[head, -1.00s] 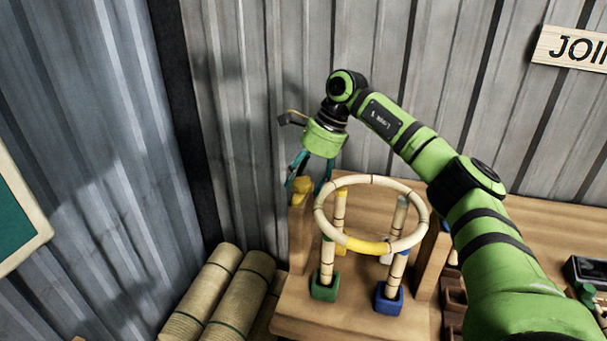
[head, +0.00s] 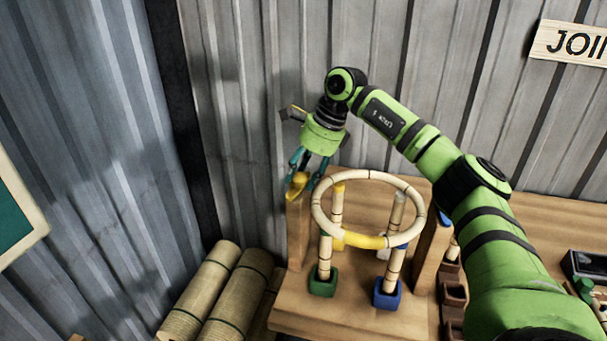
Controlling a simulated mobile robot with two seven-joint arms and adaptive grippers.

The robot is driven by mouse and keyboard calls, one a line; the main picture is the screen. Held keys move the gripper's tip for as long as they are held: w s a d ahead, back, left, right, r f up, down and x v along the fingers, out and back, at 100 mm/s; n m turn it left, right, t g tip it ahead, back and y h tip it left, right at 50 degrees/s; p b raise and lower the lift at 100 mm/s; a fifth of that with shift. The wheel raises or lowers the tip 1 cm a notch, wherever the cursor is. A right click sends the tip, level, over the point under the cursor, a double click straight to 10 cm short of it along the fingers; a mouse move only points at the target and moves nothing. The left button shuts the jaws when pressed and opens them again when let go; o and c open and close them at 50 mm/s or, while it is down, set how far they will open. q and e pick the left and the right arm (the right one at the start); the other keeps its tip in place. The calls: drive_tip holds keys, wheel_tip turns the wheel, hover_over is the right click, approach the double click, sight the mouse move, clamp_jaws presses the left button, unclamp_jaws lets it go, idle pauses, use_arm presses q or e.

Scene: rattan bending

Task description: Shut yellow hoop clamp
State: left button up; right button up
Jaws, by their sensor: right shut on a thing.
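The yellow hoop clamp (head: 296,186) sits on top of a wooden post at the left of the bench. My right gripper (head: 304,175) reaches down from above and is shut on the clamp. The fingers hide part of the clamp, so I cannot tell how far it is closed. The hoop (head: 322,222), pale rattan with a yellow stretch at its front, lies level beside the clamp, above several upright rattan poles. My left gripper is out of view.
The poles stand in coloured sockets, among them a green one (head: 322,282) and a blue one (head: 387,293). A second wooden post (head: 431,262) stands right of the hoop. Rattan bundles (head: 238,292) lie left of the bench (head: 335,318). A corrugated wall is close behind.

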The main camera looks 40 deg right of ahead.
drive_tip(key=m, duration=0.1)
drive_tip(key=m+t+h+b, duration=0.1)
drive_tip(key=m, duration=0.1)
drive_tip(key=shift+a+r+m, duration=0.15)
drive_tip(key=shift+m, duration=0.15)
drive_tip(key=m, duration=0.2)
drive_tip(key=m+t+h+b, duration=0.1)
drive_tip(key=m, duration=0.1)
drive_tip(key=shift+a+r+m+h, duration=0.1)
drive_tip(key=shift+r+m+h, duration=0.05)
drive_tip(key=shift+m+h, duration=0.15)
drive_tip(key=m+h, duration=0.1)
drive_tip(key=m, duration=0.1)
drive_tip(key=m+b, duration=0.1)
drive_tip(key=m, duration=0.1)
drive_tip(key=shift+w+a+h, duration=0.1)
drive_tip(key=shift+a+h, duration=0.05)
drive_tip(key=shift+h, duration=0.25)
drive_tip(key=shift+m+h+b, duration=0.3)
drive_tip(key=shift+m+h, duration=0.2)
drive_tip(key=shift+m, duration=1.3)
drive_tip(key=shift+g, duration=0.3)
drive_tip(key=o, duration=1)
drive_tip(key=shift+o, duration=0.4)
drive_tip(key=shift+f, duration=0.2)
